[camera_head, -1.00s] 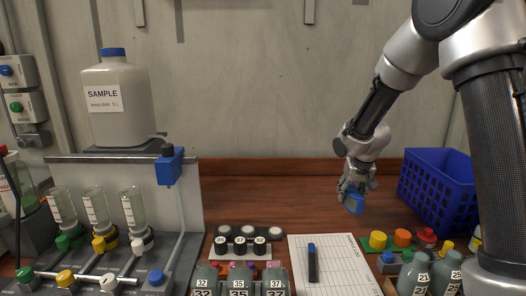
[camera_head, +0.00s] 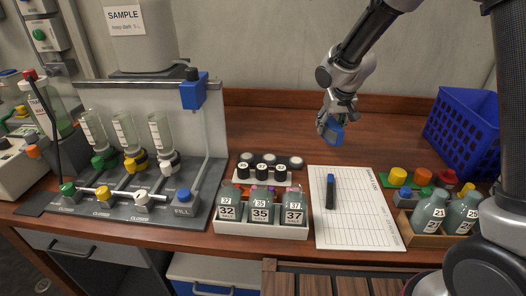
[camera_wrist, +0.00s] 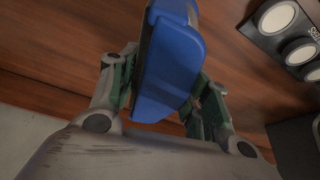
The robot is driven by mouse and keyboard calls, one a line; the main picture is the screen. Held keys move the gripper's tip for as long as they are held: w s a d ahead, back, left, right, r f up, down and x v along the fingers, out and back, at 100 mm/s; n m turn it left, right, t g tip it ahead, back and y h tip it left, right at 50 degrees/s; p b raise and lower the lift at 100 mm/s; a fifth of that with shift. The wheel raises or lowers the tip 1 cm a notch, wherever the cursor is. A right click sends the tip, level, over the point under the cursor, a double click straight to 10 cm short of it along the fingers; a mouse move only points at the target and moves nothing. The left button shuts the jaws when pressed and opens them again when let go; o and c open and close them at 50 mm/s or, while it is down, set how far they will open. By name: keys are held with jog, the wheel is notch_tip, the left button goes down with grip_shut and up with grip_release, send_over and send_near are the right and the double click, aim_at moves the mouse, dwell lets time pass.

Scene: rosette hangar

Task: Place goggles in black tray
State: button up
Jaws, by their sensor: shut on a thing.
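My gripper (camera_head: 330,125) is shut on a blue block-like thing (camera_head: 335,134) above the back of the wooden table. The wrist view shows this blue thing (camera_wrist: 178,65) between the fingers, with rounded edges and a dark side; I cannot tell exactly what it is. I see nothing I can clearly recognise as goggles. No black tray is clearly recognisable either; a dark grey base (camera_head: 192,222) carries the valves and inverted bottles at left.
A white sheet (camera_head: 355,228) with a blue-ended black marker (camera_head: 330,190) lies below my gripper. A white rack (camera_head: 262,231) of numbered bottles stands left of it. A blue basket (camera_head: 462,130) and a wooden bottle box (camera_head: 432,240) are at right. The table's back middle is clear.

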notch_tip(320, 180, up, 4)
jog(key=n, duration=0.1)
send_over(304, 149)
jog(key=shift+n+y, duration=0.4)
jog(key=shift+n, duration=0.3)
jog(key=f, duration=0.3)
jog(key=s+f, duration=0.1)
jog(key=f, duration=0.6)
jog(key=shift+s+d, duration=0.3)
jog(key=shift+d, duration=0.1)
jog(key=shift+f, duration=0.15)
jog(key=o, duration=1.1)
